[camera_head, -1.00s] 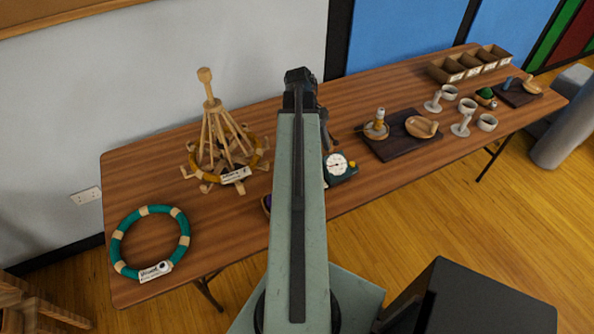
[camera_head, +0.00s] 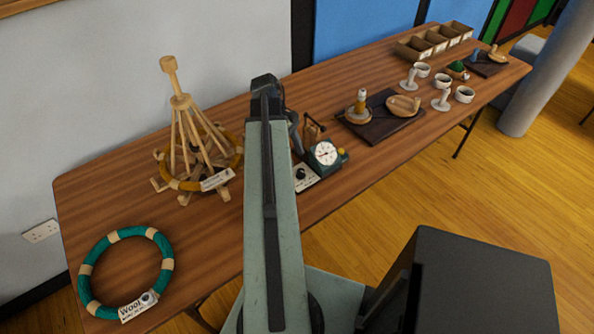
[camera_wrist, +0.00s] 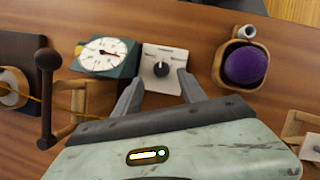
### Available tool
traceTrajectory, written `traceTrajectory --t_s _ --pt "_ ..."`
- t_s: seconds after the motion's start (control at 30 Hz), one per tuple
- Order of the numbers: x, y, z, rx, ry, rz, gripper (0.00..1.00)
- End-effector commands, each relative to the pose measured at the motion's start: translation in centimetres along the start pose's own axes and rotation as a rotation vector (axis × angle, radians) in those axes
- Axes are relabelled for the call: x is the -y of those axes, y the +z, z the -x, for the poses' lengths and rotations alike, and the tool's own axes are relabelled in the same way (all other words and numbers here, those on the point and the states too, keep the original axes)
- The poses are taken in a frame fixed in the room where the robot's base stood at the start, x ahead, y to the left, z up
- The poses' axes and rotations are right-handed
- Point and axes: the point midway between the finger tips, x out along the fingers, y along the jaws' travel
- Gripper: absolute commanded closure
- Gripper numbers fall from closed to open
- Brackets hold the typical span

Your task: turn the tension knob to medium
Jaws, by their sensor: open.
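The tension knob (camera_wrist: 161,69) is a black knob with a pale pointer line on a white plate (camera_wrist: 167,85) in the wrist view. The pointer looks roughly straight up in that picture; the plate's marks are too small to read. In the head view the knob (camera_head: 300,174) shows just right of my arm. Beside it stands a dark green box with a round white dial (camera_wrist: 103,50), which also shows in the head view (camera_head: 325,153). My gripper (camera_wrist: 159,79) is open and empty, its fingertips either side of the knob's lower part in the picture. I cannot tell whether they touch it.
A wooden holder with a purple ball (camera_wrist: 246,65) is right of the plate in the wrist view. A dark-knobbed lever (camera_wrist: 46,100) stands at left. In the head view, a wooden swift (camera_head: 195,140), a green ring (camera_head: 125,235) and a dark board (camera_head: 380,122) share the table.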

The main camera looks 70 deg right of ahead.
Motion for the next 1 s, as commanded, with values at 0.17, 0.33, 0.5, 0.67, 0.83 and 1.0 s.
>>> traceTrajectory --t_s 0.17,0.33,0.5,0.67,0.83,1.0 --pt "0.2 -0.4 -4.1 0.000 0.000 0.002 0.52" --pt "0.1 -0.3 -6.0 0.000 0.001 0.002 0.52" --pt "0.1 -0.2 -5.8 0.000 0.002 0.003 0.52" --pt "0.1 -0.2 -5.8 0.000 0.002 0.004 0.71" --pt "0.1 -0.2 -5.8 0.000 0.002 0.004 1.00" --pt "-0.1 -0.3 -5.8 0.000 -0.035 -0.085 1.00"
